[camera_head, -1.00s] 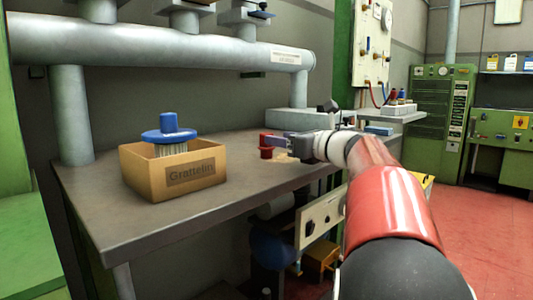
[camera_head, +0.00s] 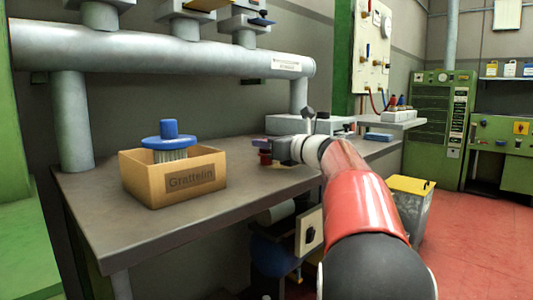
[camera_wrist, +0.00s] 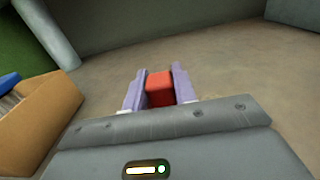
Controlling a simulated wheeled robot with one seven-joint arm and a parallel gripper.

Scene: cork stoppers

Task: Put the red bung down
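The red bung (camera_head: 265,158) is over the grey worktop, to the right of the cardboard box. In the wrist view the red bung (camera_wrist: 159,88) sits between the two pale purple fingers and fills the gap between them. My gripper (camera_wrist: 159,80) looks shut on it. In the head view my gripper (camera_head: 263,143) covers the bung's upper part. The bung's lower end is close to the worktop (camera_head: 245,195); I cannot tell whether it touches.
A cardboard box (camera_head: 190,182) marked Grattelin holds a blue-handled brush (camera_head: 170,136) on the left. A thick grey pipe (camera_head: 170,50) runs above the worktop. Bare worktop lies between box and bung. A yellow-lidded bin (camera_head: 411,186) stands on the floor at right.

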